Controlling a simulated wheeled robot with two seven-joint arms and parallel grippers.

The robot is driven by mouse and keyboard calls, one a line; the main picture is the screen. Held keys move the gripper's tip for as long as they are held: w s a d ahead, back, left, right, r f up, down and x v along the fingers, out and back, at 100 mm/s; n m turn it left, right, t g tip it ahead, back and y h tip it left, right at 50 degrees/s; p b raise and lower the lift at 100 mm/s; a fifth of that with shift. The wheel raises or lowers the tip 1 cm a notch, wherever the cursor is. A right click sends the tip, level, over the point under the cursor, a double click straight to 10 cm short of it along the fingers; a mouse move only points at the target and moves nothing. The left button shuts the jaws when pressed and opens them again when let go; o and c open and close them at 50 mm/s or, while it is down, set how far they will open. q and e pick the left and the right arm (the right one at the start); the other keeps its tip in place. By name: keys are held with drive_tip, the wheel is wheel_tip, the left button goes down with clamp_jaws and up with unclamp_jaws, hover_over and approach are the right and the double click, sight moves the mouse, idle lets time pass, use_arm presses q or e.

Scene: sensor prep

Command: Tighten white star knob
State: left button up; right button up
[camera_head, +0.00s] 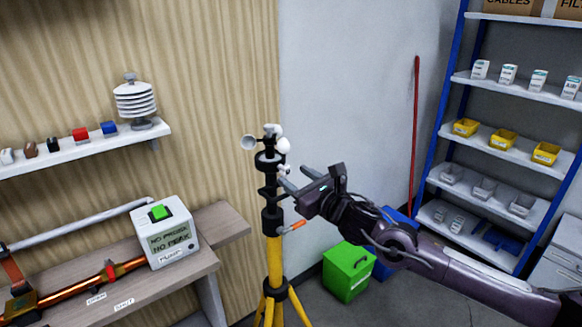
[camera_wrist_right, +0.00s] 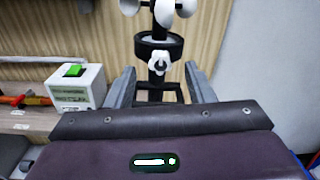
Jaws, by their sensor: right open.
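The white star knob (camera_wrist_right: 158,63) sits on the front of the black collar of a yellow and black tripod mast (camera_head: 274,250). In the head view the knob (camera_head: 284,171) is small and close to my right fingertips. My right gripper (camera_head: 284,177) is open, with its fingers pointing at the mast from the right. In the right wrist view the two grey fingers (camera_wrist_right: 160,85) stand apart, one on each side of the knob and a little below it. I see no contact with the knob. My left gripper is not in view.
White anemometer cups (camera_head: 266,138) top the mast. An orange lever (camera_head: 292,226) sticks out lower down. A bench (camera_head: 150,285) with a white box (camera_head: 165,235) stands left. A green bin (camera_head: 347,272) and a blue shelf rack (camera_head: 447,110) are right.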

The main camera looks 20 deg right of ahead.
sight(288, 172)
drive_tip(key=x, duration=0.2)
drive_tip(key=shift+w+a+p, duration=0.1)
drive_tip(key=shift+w+p, duration=0.25)
drive_tip(key=shift+w+a, duration=0.1)
drive_tip(key=shift+w, duration=0.4)
drive_tip(key=shift+f, duration=0.1)
drive_tip(key=c, duration=1)
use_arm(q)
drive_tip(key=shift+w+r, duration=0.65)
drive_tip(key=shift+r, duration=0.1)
